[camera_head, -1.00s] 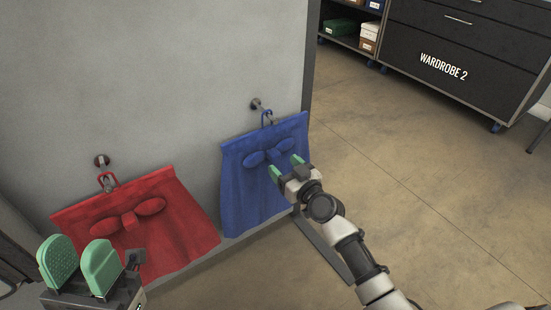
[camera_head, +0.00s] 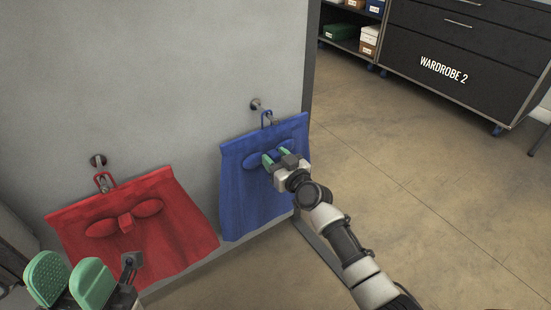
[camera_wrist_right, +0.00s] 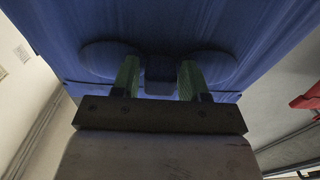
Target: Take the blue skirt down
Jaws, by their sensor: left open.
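The blue skirt (camera_head: 243,200) hangs by a loop from a hook (camera_head: 255,104) on the grey wall panel. It has a bow on its front. My right gripper (camera_head: 275,157) is open at the bow. In the right wrist view its green fingertips (camera_wrist_right: 158,75) stand apart on either side of the bow's knot (camera_wrist_right: 160,68), against the blue skirt (camera_wrist_right: 180,25). How deep they reach is hard to tell. My left gripper (camera_head: 69,282) is open and empty at the lower left, in front of the red skirt.
A red skirt (camera_head: 165,235) hangs on another hook (camera_head: 97,161) left of the blue one. The panel's edge (camera_head: 309,60) is just right of the blue skirt. A dark cabinet marked WARDROBE 2 (camera_head: 430,40) stands at the back right. The floor between is clear.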

